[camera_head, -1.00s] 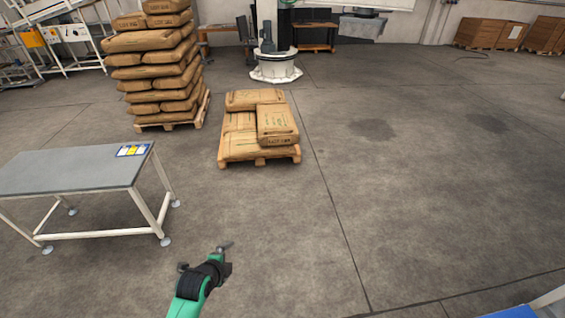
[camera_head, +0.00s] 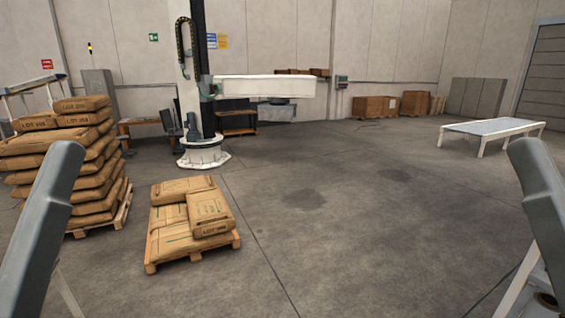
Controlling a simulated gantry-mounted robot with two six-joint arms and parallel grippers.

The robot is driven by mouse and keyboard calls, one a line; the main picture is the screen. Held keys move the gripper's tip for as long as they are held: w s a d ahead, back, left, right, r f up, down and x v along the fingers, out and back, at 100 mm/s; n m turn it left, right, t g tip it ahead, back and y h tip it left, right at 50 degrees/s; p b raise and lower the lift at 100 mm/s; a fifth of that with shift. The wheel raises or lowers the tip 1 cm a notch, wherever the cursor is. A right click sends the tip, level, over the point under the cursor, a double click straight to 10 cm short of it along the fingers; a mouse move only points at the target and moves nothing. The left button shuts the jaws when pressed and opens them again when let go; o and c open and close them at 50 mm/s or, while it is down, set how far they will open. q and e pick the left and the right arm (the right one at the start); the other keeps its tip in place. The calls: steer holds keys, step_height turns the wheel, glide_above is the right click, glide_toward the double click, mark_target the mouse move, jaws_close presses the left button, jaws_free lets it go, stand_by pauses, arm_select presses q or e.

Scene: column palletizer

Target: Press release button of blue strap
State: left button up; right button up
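I see no blue strap and no release button in the head view. Neither of my grippers shows; no fingertips are in the picture. Two large grey links stand close to the camera, one at the left edge and one at the right edge. They look like parts of my own body, but I cannot tell for sure.
A low pallet of brown sacks (camera_head: 200,215) stands left of centre. A tall sack stack (camera_head: 90,150) is at the far left. A white column palletizer (camera_head: 203,155) stands behind. A low table (camera_head: 490,127) is at the right. The middle floor is clear.

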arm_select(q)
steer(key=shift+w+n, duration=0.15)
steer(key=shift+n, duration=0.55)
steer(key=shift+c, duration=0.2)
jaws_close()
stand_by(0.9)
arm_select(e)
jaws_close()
